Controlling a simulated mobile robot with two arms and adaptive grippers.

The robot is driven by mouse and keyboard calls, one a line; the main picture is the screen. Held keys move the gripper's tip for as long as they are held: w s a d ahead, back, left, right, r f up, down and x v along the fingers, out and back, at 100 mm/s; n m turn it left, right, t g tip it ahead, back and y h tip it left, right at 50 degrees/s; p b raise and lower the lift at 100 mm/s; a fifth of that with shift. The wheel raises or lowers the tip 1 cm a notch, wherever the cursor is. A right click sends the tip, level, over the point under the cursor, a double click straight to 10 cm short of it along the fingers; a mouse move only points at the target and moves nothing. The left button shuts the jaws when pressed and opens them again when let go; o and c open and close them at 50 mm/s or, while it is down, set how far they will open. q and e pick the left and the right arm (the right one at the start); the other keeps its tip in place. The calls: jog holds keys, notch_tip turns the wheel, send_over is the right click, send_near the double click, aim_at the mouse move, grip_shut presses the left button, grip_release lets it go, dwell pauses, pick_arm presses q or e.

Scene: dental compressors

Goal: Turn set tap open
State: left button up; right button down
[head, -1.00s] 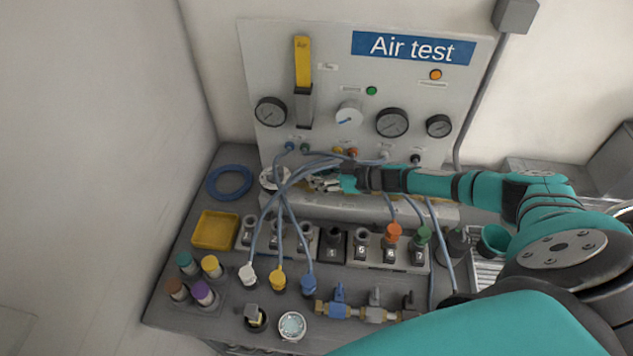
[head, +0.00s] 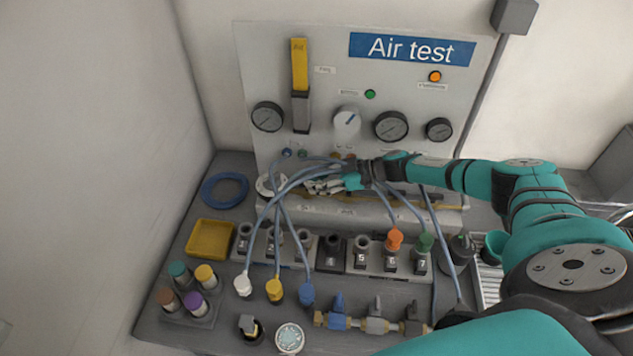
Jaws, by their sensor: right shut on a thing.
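My right gripper (head: 318,187) reaches in from the right and points left, low in front of the panel among the blue-grey hoses. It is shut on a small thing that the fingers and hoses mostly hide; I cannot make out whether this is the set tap. A white round knob (head: 347,121) with a blue pointer sits on the panel above the gripper, apart from it. At the front lies a brass pipe with a blue-handled tap (head: 337,306), a grey-handled tap (head: 376,310) and a dark-handled tap (head: 410,312). My left gripper is not in view.
The Air test panel (head: 460,90) stands behind, with dark gauges (head: 391,126) and a lit orange lamp (head: 435,76). Hoses arch over a row of numbered sockets (head: 333,250). A yellow tray (head: 210,240), blue ring (head: 225,188) and coloured caps (head: 194,302) stand left.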

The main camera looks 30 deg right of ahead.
jog(key=c, duration=1.3)
grip_release()
jog(key=v, duration=1.2)
